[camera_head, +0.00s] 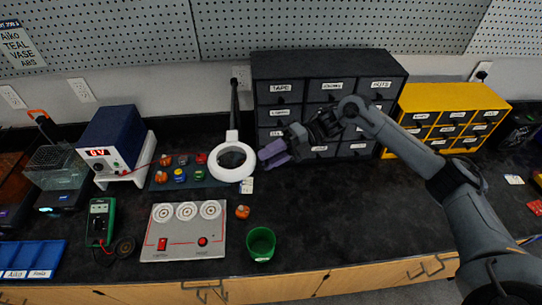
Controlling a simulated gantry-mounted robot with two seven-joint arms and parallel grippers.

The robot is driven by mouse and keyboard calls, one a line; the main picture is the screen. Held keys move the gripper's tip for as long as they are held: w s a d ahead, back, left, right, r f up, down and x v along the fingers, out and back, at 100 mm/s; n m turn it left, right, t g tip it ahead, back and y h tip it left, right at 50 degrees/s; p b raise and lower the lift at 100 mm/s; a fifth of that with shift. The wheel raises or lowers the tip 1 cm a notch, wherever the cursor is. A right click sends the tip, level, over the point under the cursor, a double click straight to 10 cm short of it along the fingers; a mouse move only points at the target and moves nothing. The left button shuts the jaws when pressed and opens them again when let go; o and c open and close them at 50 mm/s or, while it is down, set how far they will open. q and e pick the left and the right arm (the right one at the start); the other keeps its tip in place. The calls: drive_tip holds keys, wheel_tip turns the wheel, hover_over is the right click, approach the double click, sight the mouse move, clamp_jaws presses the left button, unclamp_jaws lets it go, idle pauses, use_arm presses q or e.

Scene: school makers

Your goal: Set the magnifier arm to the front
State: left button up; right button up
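The magnifier has a white ring head (231,161) above the bench near the middle. Its dark arm (234,105) rises behind it toward the wall, with a white section joining the ring. My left gripper is not in view.
A dark drawer cabinet (330,93) stands behind my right gripper, with a yellow one (452,101) to its right. A grey panel with dials (184,241), an orange knob-like piece (242,212) and a green cup (261,241) lie in front.

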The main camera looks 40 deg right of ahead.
drive_tip(key=b+v, duration=0.1)
drive_tip(key=v, duration=0.9)
drive_tip(key=shift+d+b, duration=0.35)
drive_tip(key=shift+d, duration=0.05)
drive_tip(key=shift+r, duration=0.1)
